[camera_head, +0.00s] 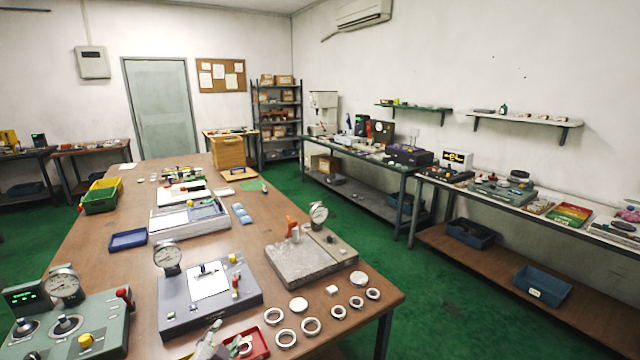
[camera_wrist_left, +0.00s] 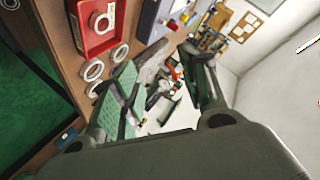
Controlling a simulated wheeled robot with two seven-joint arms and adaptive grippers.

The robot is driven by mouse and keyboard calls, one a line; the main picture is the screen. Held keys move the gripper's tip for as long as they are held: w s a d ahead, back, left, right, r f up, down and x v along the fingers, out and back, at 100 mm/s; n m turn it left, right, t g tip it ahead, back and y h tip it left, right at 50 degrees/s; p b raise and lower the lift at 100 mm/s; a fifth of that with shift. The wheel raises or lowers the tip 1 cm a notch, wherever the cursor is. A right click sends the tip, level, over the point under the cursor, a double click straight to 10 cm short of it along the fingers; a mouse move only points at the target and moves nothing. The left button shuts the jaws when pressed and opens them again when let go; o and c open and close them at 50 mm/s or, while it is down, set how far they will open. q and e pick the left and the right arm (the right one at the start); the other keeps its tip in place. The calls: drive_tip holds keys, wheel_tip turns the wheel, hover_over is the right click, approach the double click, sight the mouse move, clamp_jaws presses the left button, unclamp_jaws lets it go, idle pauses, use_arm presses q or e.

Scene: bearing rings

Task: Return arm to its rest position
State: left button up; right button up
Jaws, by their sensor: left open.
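My left gripper (camera_head: 208,345) shows at the bottom edge of the head view, just left of the red tray (camera_head: 262,347). Most of that arm is out of the picture. In the left wrist view its two fingers (camera_wrist_left: 170,75) are spread apart with nothing held between them. The red tray (camera_wrist_left: 79,30) with a ring in it also shows at the top left of that view. Several metal rings (camera_head: 311,326) lie on the wooden table right of the tray. My right gripper is in neither view.
A grey fixture with a dial gauge (camera_head: 185,318) stands close behind the gripper. A green gauge box (camera_head: 105,310) is to its left. A stone-like plate with a gauge (camera_head: 305,262) stands behind the rings.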

use_arm(q)
drive_tip(key=s+d+f+n+g+h, duration=0.1)
drive_tip(key=s+f+n+g, duration=0.2)
drive_tip(key=s+f+g, duration=0.5)
drive_tip(key=s+f+n+g+h, duration=0.15)
drive_tip(key=s+f, duration=0.35)
drive_tip(key=s, duration=0.7)
wheel_tip(320, 180, down, 33)
drive_tip(key=s+g, duration=0.2)
drive_tip(key=s, duration=0.1)
drive_tip(key=s+a+f, duration=0.2)
drive_tip(key=s+f, duration=0.7)
drive_tip(key=s, duration=0.1)
drive_tip(key=s+a+f, duration=0.2)
drive_tip(key=s+f, duration=0.8)
drive_tip(key=s, duration=0.1)
drive_tip(key=shift+s+a+g+y, duration=0.15)
drive_tip(key=shift+a+g+y, duration=0.15)
drive_tip(key=shift+g+y, duration=0.15)
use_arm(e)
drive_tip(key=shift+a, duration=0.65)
use_arm(q)
drive_tip(key=shift+f, duration=0.1)
